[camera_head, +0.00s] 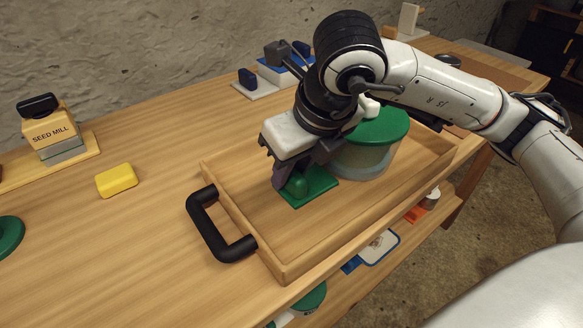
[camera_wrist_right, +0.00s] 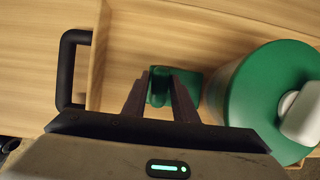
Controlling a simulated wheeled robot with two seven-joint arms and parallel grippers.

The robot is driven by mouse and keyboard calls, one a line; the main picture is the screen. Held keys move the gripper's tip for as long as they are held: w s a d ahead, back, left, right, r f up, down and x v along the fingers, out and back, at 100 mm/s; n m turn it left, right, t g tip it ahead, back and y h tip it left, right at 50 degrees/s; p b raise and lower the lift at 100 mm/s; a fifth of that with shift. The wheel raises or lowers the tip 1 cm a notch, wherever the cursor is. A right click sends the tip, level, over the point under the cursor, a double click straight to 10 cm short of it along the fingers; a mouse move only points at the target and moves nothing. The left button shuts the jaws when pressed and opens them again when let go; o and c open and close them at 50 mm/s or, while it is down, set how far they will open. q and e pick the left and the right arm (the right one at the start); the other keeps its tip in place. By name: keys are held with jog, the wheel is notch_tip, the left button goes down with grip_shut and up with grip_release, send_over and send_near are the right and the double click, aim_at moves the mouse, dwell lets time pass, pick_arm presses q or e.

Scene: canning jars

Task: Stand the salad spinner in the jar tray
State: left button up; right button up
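The salad spinner, a round pale tub with a green lid (camera_head: 382,126), stands upright inside the wooden jar tray (camera_head: 284,268), toward its right end. My right arm hides part of it. In the right wrist view its green lid (camera_wrist_right: 248,98) carries a white knob. My right gripper (camera_head: 294,180) points down into the tray, left of the spinner. Its fingers (camera_wrist_right: 160,88) are closed around the upright grip of a green piece with a flat square base (camera_head: 318,188), which appears to rest on the tray floor. My left gripper is not in view.
The tray has a black handle (camera_head: 218,228) at its left end. A yellow block (camera_head: 116,180) and a seed mill (camera_head: 50,130) on a board stand to the left. A blue and grey item (camera_head: 280,68) stands behind. The table left of the tray is mostly clear.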

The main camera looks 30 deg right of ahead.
jog(key=shift+o, duration=1.2)
jog(key=shift+r, duration=0.2)
jog(key=p+v, duration=0.1)
jog(key=v, duration=1)
jog(key=shift+s+r+p, duration=0.25)
jog(key=shift+r+p, duration=0.05)
jog(key=shift+r, duration=0.05)
